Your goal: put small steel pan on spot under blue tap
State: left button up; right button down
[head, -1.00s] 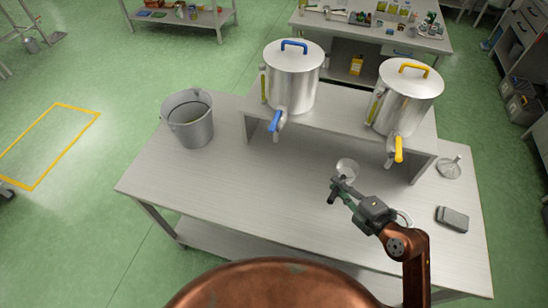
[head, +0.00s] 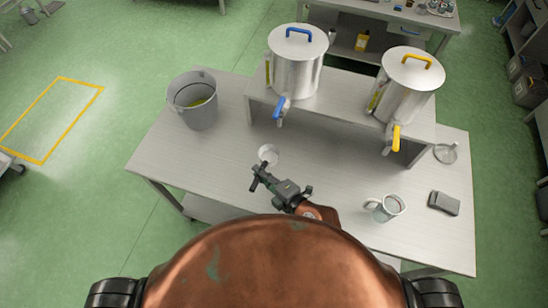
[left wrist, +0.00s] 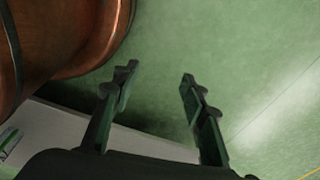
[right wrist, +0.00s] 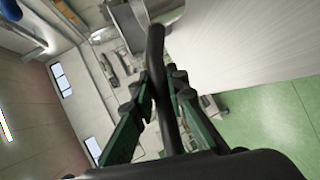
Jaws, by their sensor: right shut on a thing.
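The small steel pan (head: 268,154) is in the head view, over the table in front of and slightly left of the blue tap (head: 279,108). My right gripper (head: 259,178) is shut on its dark handle, which also shows upright between the fingers in the right wrist view (right wrist: 157,50). I cannot tell whether the pan touches the table. The blue tap is on the left steel tank (head: 296,70), on a raised shelf. No marking shows under the tap. My left gripper (left wrist: 158,78) is open and empty over the green floor, outside the head view.
A grey bucket (head: 195,114) stands at the table's left. The right tank (head: 408,88) has a yellow tap (head: 395,138). The table's left front is clear.

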aim_at(269, 163)
jog(key=w+f, duration=0.1)
jog(key=w, duration=0.1)
jog(key=w+d+f, duration=0.1)
jog(key=w, duration=0.1)
jog(key=w+d+f, duration=0.1)
jog(key=w, duration=0.1)
jog(key=shift+w+d+b, duration=0.2)
jog(key=shift+w+b, duration=0.05)
jog(key=shift+b, duration=0.05)
jog(key=w+f, duration=0.1)
jog(key=w+f+b, duration=0.1)
jog(key=f, duration=0.1)
jog(key=w+d+f, duration=0.1)
jog(key=shift+w+d+f+b, duration=0.1)
jog(key=shift+w+f+b, duration=0.05)
jog(key=shift+f+b, duration=0.25)
jog(key=f+b, duration=0.1)
jog(key=f, duration=0.1)
jog(key=w+f+b, duration=0.1)
jog(key=f, duration=0.1)
jog(key=shift+d+f, duration=0.1)
jog(key=shift+d, duration=0.1)
pick_arm(q)
jog(key=f, duration=0.2)
jog(key=s+f, duration=0.1)
jog(key=f, duration=0.1)
jog(key=shift+d+f, duration=0.15)
jog(key=shift+f, duration=0.05)
